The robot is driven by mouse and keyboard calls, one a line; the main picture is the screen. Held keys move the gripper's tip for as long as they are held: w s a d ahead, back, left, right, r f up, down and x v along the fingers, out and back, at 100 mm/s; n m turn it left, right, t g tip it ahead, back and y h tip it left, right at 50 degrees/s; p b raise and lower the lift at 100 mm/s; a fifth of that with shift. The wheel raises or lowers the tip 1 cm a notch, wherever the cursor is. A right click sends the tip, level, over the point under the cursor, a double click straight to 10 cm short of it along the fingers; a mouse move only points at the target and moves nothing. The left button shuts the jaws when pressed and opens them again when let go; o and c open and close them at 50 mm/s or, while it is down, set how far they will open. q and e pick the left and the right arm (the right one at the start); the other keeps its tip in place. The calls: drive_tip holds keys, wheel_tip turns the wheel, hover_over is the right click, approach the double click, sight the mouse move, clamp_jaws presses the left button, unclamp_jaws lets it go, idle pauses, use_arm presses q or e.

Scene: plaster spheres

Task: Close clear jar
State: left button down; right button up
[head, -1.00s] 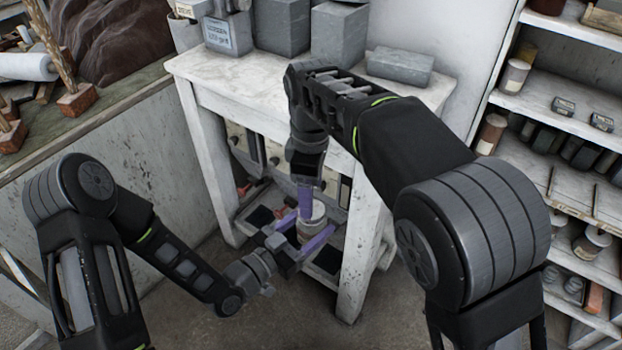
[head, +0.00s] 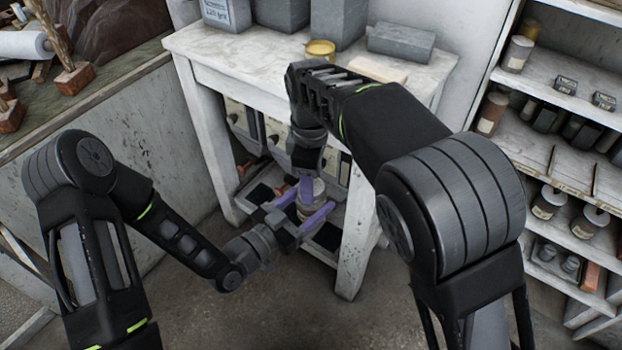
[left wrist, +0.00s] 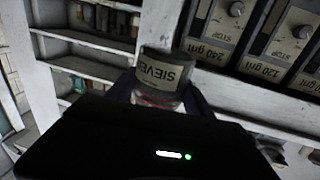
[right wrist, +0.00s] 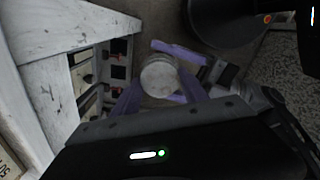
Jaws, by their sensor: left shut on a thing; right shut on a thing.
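In the left wrist view, the jar's SIEVED label (left wrist: 165,70) appears upside down. My left gripper (head: 302,213) is shut on the jar's side, with purple fingers around it. My right gripper (head: 318,190) comes from above and is shut on the jar's top. In the right wrist view, the round pale lid (right wrist: 158,77) lies between its purple fingers. Fingers hide the rim, so I cannot tell how the lid is seated.
The white work table (head: 215,45) stands behind the jar, with grit bins under it. A brass-coloured tin (head: 320,50) and grey blocks (head: 400,42) are on top. Shelves (head: 560,95) with jars stand at the right. The floor in front is clear.

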drive_tip(key=c, duration=0.8)
drive_tip(key=m, duration=0.6)
drive_tip(key=shift+w+m, duration=0.1)
drive_tip(key=shift+m, duration=0.2)
drive_tip(key=shift+c, duration=0.2)
drive_tip(key=m, duration=0.8)
drive_tip(key=o, duration=1.6)
drive_tip(key=shift+o, duration=0.2)
drive_tip(key=shift+r, duration=0.1)
wheel_tip(320, 180, up, 7)
drive_tip(key=shift+r, duration=0.15)
